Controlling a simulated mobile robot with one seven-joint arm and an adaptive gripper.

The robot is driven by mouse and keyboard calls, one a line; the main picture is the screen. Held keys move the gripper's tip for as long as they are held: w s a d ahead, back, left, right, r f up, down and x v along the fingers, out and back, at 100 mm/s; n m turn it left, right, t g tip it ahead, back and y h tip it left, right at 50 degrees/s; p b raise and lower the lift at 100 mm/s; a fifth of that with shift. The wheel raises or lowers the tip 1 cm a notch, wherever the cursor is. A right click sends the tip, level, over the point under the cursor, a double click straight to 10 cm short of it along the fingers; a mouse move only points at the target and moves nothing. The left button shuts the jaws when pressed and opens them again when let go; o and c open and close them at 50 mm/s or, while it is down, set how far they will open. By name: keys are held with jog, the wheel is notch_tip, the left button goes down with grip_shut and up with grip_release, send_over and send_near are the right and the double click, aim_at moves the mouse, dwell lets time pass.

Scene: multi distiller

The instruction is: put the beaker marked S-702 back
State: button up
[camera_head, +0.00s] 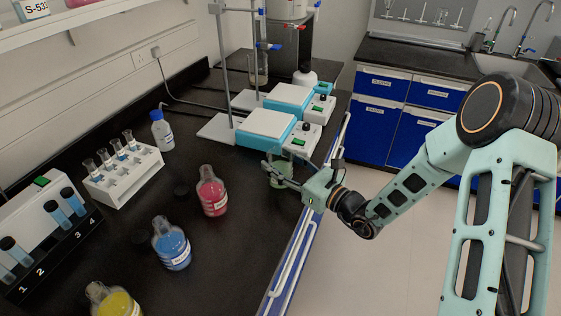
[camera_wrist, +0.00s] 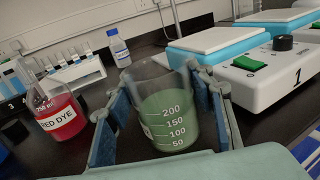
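A glass beaker (camera_wrist: 168,112) with green liquid and white volume marks is between the two blue-padded fingers of my gripper (camera_wrist: 160,92) in the wrist view. The fingers lie close along both sides of the glass and appear closed on it. No S-702 label shows on the side facing the wrist camera. In the head view the beaker (camera_head: 281,178) is partly hidden by my gripper (camera_head: 276,172), near the bench's front edge beside a hotplate stirrer (camera_head: 268,132). I cannot tell whether its base touches the bench. A label beginning S-53 shows on another vessel (camera_head: 32,9) on the shelf.
A red dye bottle (camera_head: 212,192), a blue bottle (camera_head: 171,246) and a yellow bottle (camera_head: 112,300) stand left of my gripper. A second stirrer (camera_head: 290,97) stands behind.

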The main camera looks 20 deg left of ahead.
jog(key=o, duration=0.3)
jog(key=shift+r, duration=0.1)
jog(key=shift+d+r, duration=0.1)
jog(key=shift+d, duration=0.1)
jog(key=v, duration=1.1)
jog(key=shift+s+d, duration=0.25)
